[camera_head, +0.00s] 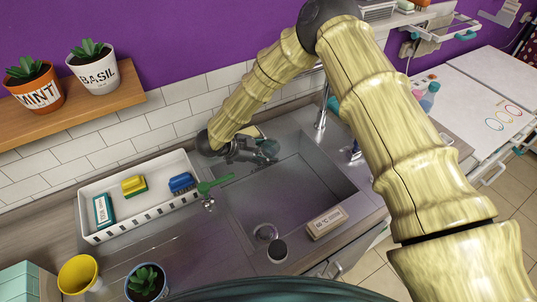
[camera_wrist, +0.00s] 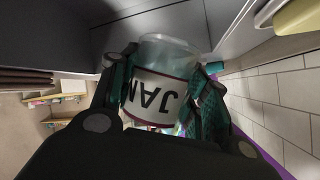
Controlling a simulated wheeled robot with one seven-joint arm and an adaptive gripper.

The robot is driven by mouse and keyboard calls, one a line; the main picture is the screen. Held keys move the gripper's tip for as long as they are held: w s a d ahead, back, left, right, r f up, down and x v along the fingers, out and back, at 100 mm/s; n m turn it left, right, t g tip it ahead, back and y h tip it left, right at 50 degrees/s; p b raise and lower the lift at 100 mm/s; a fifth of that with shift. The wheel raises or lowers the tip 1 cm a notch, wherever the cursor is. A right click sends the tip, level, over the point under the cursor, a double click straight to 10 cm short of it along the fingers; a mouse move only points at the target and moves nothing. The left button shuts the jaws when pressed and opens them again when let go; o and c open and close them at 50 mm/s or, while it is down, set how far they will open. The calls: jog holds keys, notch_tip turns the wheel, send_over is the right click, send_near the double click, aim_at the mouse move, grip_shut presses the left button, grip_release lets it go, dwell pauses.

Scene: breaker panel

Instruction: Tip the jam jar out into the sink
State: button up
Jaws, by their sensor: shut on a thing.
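The jam jar (camera_wrist: 166,58) is clear glass with a white label lettered JAM, upside down in the wrist view. My gripper (camera_wrist: 166,84) is shut on it, with a finger on each side. In the head view, my gripper (camera_head: 258,153) holds the jar (camera_head: 270,147) at the back left of the sink (camera_head: 300,190), above the basin's back left corner. The jar is small and partly hidden there, so its exact tilt and contents cannot be told.
A white tray (camera_head: 105,226) with sponges and a teal box stands left of the sink. A green brush (camera_head: 213,184) lies at its right edge. A soap block (camera_head: 326,222) and a dark round object (camera_head: 277,250) are at the sink's front. The tap (camera_head: 321,108) rises behind.

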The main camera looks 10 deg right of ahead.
jog(key=m+t+y+b, duration=0.1)
jog(key=m+t+b, duration=0.1)
jog(key=shift+w+a+m+t+y, duration=0.15)
jog(key=shift+w+m+t+y, duration=0.15)
jog(key=shift+w+t+y, duration=0.1)
jog(key=shift+s+f+m+t+y+b, duration=0.2)
jog(key=shift+m+t+y+b, duration=0.5)
jog(key=shift+b, duration=1.1)
jog(key=shift+s+f+m+t+b, duration=0.25)
jog(key=shift+m+t+b, duration=0.6)
jog(key=shift+b, duration=1.35)
dwell(3.4)
